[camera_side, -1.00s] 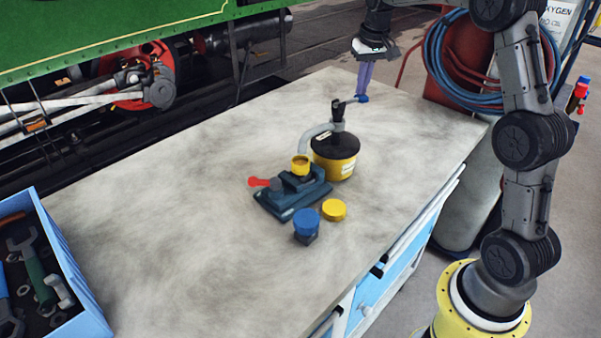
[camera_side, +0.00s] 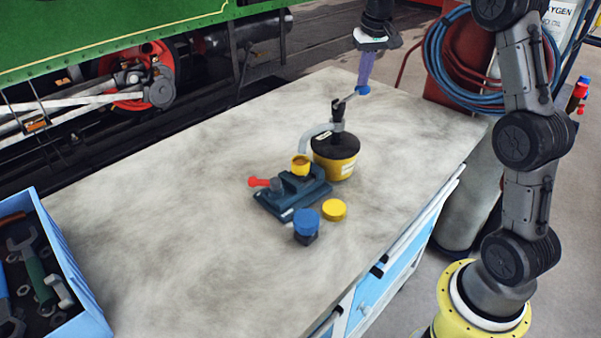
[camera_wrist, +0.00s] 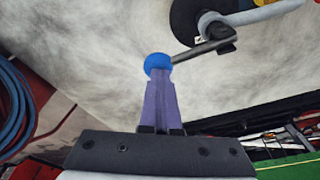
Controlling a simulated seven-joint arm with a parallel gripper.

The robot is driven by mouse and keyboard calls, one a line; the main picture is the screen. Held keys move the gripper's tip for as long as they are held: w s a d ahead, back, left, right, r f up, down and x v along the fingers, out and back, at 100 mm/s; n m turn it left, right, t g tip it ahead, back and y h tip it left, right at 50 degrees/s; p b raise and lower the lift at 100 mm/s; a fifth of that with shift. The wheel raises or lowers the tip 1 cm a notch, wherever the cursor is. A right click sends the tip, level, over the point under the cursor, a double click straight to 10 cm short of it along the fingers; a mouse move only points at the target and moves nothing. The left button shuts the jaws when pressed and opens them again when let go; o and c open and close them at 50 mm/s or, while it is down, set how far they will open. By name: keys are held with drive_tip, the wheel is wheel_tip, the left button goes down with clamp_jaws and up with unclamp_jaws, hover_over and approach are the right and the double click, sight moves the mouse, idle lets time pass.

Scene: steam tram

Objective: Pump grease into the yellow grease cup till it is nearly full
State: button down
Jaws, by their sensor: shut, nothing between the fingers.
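The yellow grease cup (camera_side: 300,168) sits in a dark blue vise (camera_side: 283,203) with a red handle, under the grey spout (camera_side: 313,134) of the grease pump. Its fill level is too small to tell. The pump has a yellow drum (camera_side: 344,168) with a black top. Its lever (camera_side: 348,98) slopes up to a blue knob (camera_side: 363,90). My gripper (camera_side: 365,83) is shut and empty, pointing down, with its purple fingertips at the knob. In the wrist view the fingers (camera_wrist: 160,78) meet the blue knob (camera_wrist: 157,62); whether they touch is hard to tell.
A yellow round lid (camera_side: 334,210) and a blue-topped cup (camera_side: 306,222) stand in front of the vise. A blue tool tray (camera_side: 75,290) is at the left. The worktop (camera_side: 170,220) between is clear. A green tram (camera_side: 100,30) stands behind.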

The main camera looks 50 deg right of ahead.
drive_tip(key=shift+r, duration=1.5)
drive_tip(key=shift+r, duration=0.1)
wheel_tip(320, 180, up, 6)
drive_tip(key=shift+f, duration=3.1)
drive_tip(key=shift+f, duration=0.7)
drive_tip(key=shift+f, duration=1.3)
drive_tip(key=shift+r, duration=2)
